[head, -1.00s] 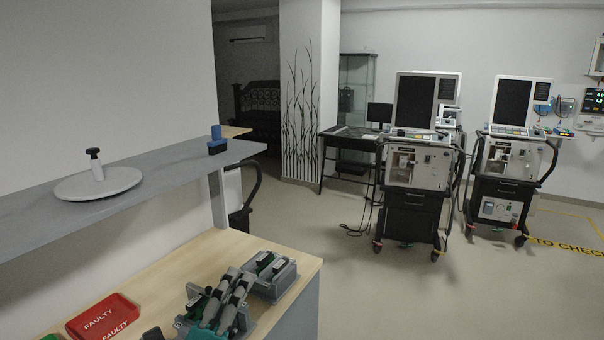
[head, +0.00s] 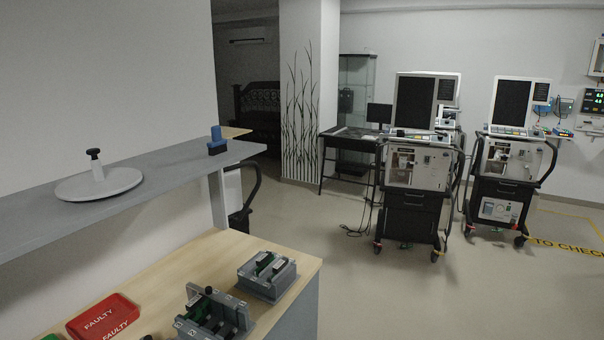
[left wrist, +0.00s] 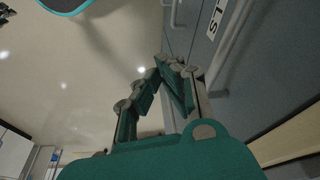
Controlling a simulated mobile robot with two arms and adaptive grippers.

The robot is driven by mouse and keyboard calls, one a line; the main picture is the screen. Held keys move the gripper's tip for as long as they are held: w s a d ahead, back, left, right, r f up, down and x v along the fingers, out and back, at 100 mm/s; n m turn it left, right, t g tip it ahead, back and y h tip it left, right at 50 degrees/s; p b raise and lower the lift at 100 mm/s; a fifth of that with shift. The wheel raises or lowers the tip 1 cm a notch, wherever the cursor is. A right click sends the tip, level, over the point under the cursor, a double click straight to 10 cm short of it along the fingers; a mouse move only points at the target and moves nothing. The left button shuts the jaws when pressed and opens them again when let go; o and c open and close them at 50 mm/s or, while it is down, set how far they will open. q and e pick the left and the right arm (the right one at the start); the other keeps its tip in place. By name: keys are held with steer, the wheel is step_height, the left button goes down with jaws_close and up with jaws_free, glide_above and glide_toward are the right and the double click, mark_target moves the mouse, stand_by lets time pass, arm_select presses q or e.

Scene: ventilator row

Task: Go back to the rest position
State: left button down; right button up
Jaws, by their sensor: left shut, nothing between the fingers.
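My left gripper (left wrist: 165,68) shows in the left wrist view with its green and grey fingers drawn together at the tips. It is shut and empty. Neither gripper shows in the head view, so the left one is clear of the visible part of the wooden bench (head: 168,272). My right gripper is in no view.
On the bench stand two grey fixtures (head: 222,317) (head: 284,283) and a red FAULTY tray (head: 75,325). A grey shelf (head: 165,169) above holds a white disc (head: 120,184) and a blue-and-black item (head: 217,147). Ventilator carts (head: 410,180) stand beyond open floor (head: 335,265).

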arm_select(q)
step_height(320, 180, down, 23)
steer(key=s+g, duration=0.1)
steer(key=s, duration=0.2)
steer(key=s+a+f+g, duration=0.1)
steer(key=s+a+f, duration=0.2)
steer(key=s+f, duration=1.2)
steer(key=shift+s, duration=0.35)
